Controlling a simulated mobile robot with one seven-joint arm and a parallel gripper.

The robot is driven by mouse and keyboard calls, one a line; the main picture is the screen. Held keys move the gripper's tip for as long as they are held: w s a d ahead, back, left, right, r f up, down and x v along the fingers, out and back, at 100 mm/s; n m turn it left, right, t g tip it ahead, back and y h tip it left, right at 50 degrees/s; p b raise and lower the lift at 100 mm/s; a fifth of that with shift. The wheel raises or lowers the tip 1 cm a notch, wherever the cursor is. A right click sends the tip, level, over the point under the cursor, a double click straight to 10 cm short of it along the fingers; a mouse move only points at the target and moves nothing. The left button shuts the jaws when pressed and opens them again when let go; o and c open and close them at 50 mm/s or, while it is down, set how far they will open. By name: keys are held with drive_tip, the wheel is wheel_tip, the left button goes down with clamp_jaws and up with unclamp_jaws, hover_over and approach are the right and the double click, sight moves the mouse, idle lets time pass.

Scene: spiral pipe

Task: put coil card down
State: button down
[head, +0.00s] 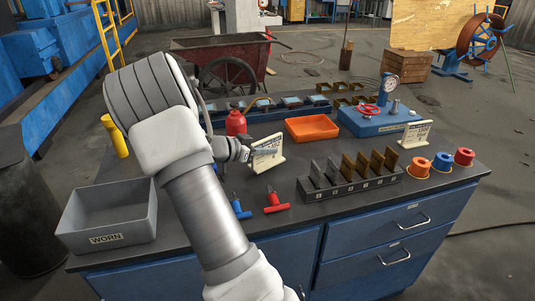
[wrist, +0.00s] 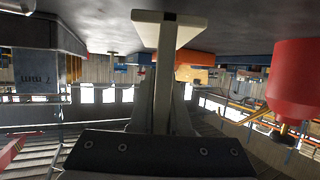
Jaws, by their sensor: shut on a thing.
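A cream card on a foot (head: 269,154), with small dark print, stands upright near the middle of the bench (head: 180,172). My gripper (head: 256,152) is shut on this card from its left side. The wrist view, upside down, shows the card edge-on (wrist: 166,45), with its foot towards the bench top; whether the foot touches the bench I cannot tell. A second, similar cream card (head: 416,134) stands at the right, by the blue gauge block. The print is too small to read, so which one is the coil card cannot be read off.
A slotted rack (head: 350,187) is just right of the held card. T-handled blue (head: 240,208) and red (head: 275,202) tools lie in front. An orange tray (head: 312,129) and red oil can (head: 236,122) stand behind. A grey WORN bin (head: 108,213) is at left.

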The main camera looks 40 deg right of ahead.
drive_tip(key=shift+f, duration=0.65)
drive_tip(key=shift+f+b, duration=0.2)
drive_tip(key=shift+b, duration=0.15)
drive_tip(key=c, duration=0.9)
unclamp_jaws()
drive_tip(key=shift+r, duration=0.2)
